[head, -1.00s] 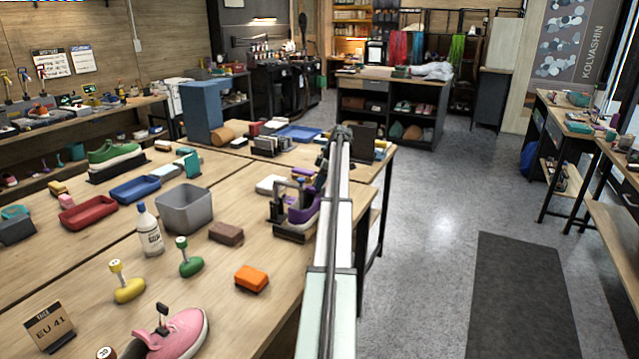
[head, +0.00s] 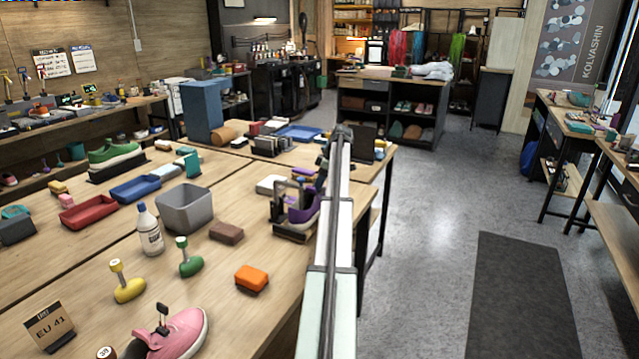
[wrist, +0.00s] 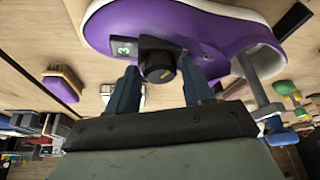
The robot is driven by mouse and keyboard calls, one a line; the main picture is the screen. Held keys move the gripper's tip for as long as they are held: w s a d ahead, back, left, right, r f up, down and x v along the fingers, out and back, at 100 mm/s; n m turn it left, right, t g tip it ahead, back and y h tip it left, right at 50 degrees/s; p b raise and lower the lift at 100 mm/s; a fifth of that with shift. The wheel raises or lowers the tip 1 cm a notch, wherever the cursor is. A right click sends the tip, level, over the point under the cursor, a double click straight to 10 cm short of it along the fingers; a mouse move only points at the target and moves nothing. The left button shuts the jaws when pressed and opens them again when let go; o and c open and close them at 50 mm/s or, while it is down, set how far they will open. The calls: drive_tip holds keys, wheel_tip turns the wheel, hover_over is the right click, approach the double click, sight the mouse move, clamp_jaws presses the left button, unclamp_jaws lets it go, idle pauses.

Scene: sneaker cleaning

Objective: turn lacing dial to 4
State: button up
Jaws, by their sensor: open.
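The purple sneaker (head: 303,209) with a white sole stands on a dark stand near the right edge of the bench, partly hidden by my arm. It fills the top of the wrist view (wrist: 150,28). The black lacing dial (wrist: 158,65) is on the shoe, with a small yellow mark on its face. Beside it is a dark label (wrist: 124,47) reading "3". My gripper (wrist: 157,82) is open, its two blue fingers on either side of the dial, with gaps visible. Whether either finger touches the dial I cannot tell.
A purple-and-tan brush (wrist: 63,85) lies left of the shoe in the wrist view. A metal post (wrist: 252,80) stands close right of the fingers. In the head view, a brown block (head: 226,233), grey bin (head: 186,212) and orange sponge (head: 251,278) stand nearby.

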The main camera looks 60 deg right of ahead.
drive_tip(key=v, duration=1.3)
drive_tip(key=shift+r, duration=0.25)
drive_tip(key=shift+s+d, duration=0.1)
drive_tip(key=shift+s, duration=0.05)
drive_tip(key=shift+o, duration=1.4)
drive_tip(key=w+a+n, duration=0.1)
drive_tip(key=w+a, duration=0.4)
drive_tip(key=w, duration=0.4)
drive_tip(key=shift+w+a+r, duration=0.2)
drive_tip(key=shift+w+a, duration=0.15)
drive_tip(key=shift+a, duration=0.05)
drive_tip(key=w+a+g, duration=0.2)
drive_tip(key=w+a, duration=0.3)
drive_tip(key=a, duration=0.1)
drive_tip(key=s+d+m+g+h, duration=0.2)
drive_tip(key=s+m+h, duration=0.15)
drive_tip(key=m, duration=0.95)
drive_tip(key=s+d+m+g+h, duration=0.2)
drive_tip(key=s+m, duration=0.2)
drive_tip(key=m, duration=0.9)
drive_tip(key=x, duration=0.9)
drive_tip(key=w+x, duration=0.1)
drive_tip(key=x, duration=0.4)
drive_tip(key=shift+d+f, duration=0.15)
drive_tip(key=shift+d, duration=0.1)
